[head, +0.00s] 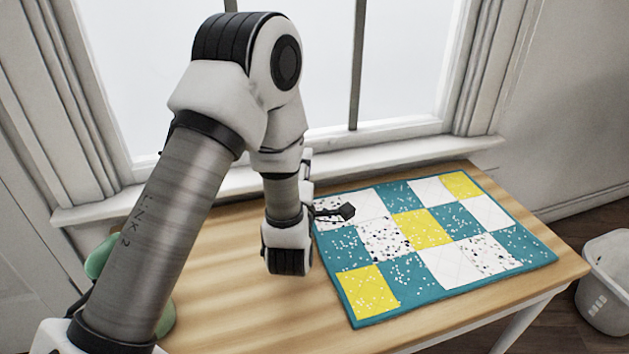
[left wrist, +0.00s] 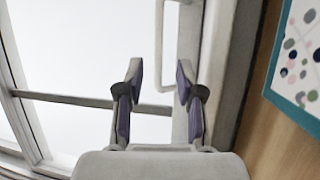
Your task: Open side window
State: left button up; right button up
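The window (head: 410,70) fills the back of the head view, with bright white panes, a dark vertical bar (head: 357,65) and a white frame. I see no clear gap at its lower rail (head: 385,130); its upper part is out of view. My left arm hides part of its left side. My left gripper shows a dark finger (head: 335,213) near the sill, above the table's back part. My right gripper is not in view.
A wooden table (head: 235,285) stands below the sill (head: 400,156). A teal, yellow and white patchwork quilt (head: 435,225) lies on it. A green object (head: 103,257) is partly hidden behind my arm. A white basket (head: 607,285) stands at the right.

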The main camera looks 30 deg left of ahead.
aim_at(308, 143)
pick_arm(q)
jog(key=b+x, duration=0.2)
jog(key=x, duration=0.5)
jog(key=shift+w+a+r, duration=0.15)
jog(key=shift+w+a, duration=0.05)
jog(key=shift+w, duration=0.15)
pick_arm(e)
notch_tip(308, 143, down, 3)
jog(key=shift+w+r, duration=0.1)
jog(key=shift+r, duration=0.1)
pick_arm(q)
jog(key=shift+c, duration=0.4)
grip_shut()
